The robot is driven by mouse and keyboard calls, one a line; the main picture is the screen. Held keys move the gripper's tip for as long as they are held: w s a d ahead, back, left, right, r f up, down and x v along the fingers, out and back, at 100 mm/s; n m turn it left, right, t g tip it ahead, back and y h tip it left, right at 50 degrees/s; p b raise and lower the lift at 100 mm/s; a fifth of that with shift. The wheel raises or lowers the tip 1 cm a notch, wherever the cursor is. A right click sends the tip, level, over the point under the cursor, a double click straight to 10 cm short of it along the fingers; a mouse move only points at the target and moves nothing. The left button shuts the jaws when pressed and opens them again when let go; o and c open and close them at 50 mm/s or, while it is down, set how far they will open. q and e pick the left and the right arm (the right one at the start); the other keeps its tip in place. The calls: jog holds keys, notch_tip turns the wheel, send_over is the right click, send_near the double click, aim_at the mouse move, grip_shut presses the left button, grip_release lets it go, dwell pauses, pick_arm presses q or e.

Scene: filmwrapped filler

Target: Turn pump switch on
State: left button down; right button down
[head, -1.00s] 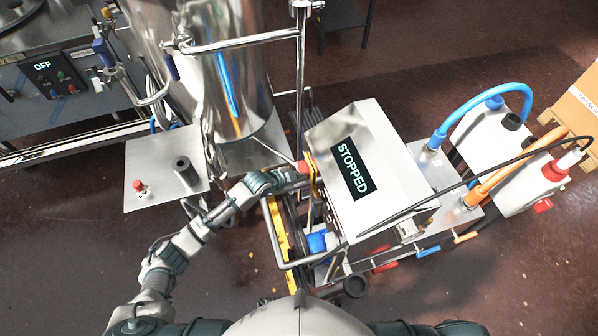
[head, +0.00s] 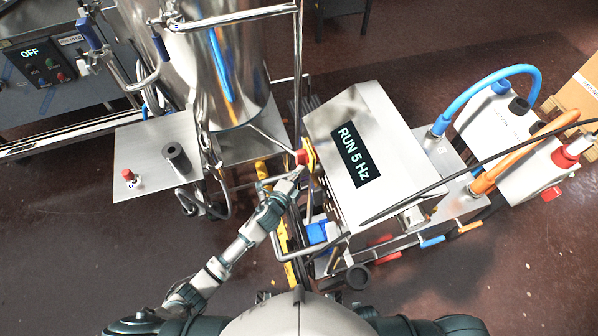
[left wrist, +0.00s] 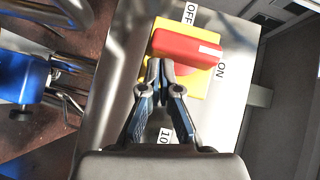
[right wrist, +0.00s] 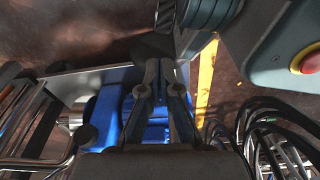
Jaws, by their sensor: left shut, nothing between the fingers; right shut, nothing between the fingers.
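The pump switch is a red knob (left wrist: 187,47) on a yellow plate (left wrist: 194,84) in the left wrist view, with OFF and ON labels beside it. Its white mark lies at the knob's right end, on the ON side. In the head view the red knob (head: 302,157) is on the left side of the metal control box (head: 395,140). The box display (head: 354,155) reads RUN 5 Hz. My left gripper (left wrist: 160,66) is shut and empty, with its tips just below the knob; contact is unclear. My right gripper (right wrist: 160,66) is shut and empty.
A steel tank (head: 225,80) stands left of the control box, behind a metal plate (head: 140,160). Blue (head: 480,90) and orange (head: 510,165) hoses run on the right. In the right wrist view, a blue part (right wrist: 110,115) and dark cables (right wrist: 265,125) are close by.

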pick_arm(q)
jog(key=shift+w+f, duration=0.2)
pick_arm(e)
jog(key=shift+w+a+r, duration=0.1)
jog(key=shift+w+r, duration=0.35)
jog(key=shift+w, duration=0.1)
pick_arm(q)
jog(key=shift+a+f, duration=0.15)
